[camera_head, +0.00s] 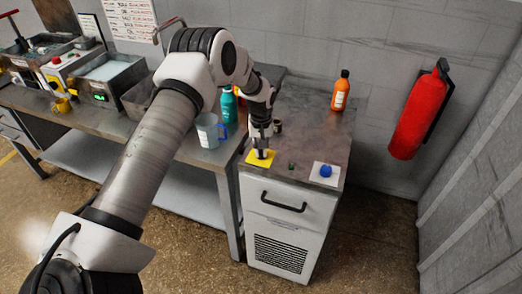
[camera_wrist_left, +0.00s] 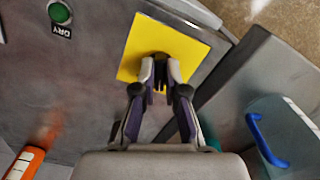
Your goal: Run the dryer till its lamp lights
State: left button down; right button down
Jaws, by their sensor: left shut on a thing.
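The dryer appears to be the white cabinet (camera_head: 285,205) with a dark top, a black handle and a vented front. On its top is a yellow plate (camera_head: 262,158), also in the left wrist view (camera_wrist_left: 140,45). My left gripper (camera_head: 261,152) points down at this plate. Its fingers (camera_wrist_left: 160,84) are shut on a small dark knob (camera_wrist_left: 160,57) at the plate, mostly hidden by the fingers. A round green lamp (camera_wrist_left: 60,13) in a pale ring, beside a label reading DRY, sits near the plate; it looks dark green in the head view (camera_head: 291,167). My right gripper is not in view.
A blue knob (camera_head: 325,171) on a white plate (camera_head: 324,180) is at the right front of the cabinet top. An orange bottle (camera_head: 340,92) stands behind. A blue-handled beaker (camera_head: 207,131) and a teal bottle (camera_head: 228,104) are left. A red extinguisher (camera_head: 419,110) hangs on the wall.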

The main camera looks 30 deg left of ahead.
pick_arm(q)
jog(key=m+b, duration=0.1)
jog(key=m, duration=0.4)
jog(key=shift+f+b, duration=0.1)
jog(key=shift+b, duration=0.2)
jog(key=m+b, duration=0.1)
jog(key=m, duration=0.4)
jog(key=shift+a, duration=0.15)
jog(key=c, duration=1.2)
grip_release()
notch_tip(320, 180, up, 12)
jog(key=shift+r, duration=0.1)
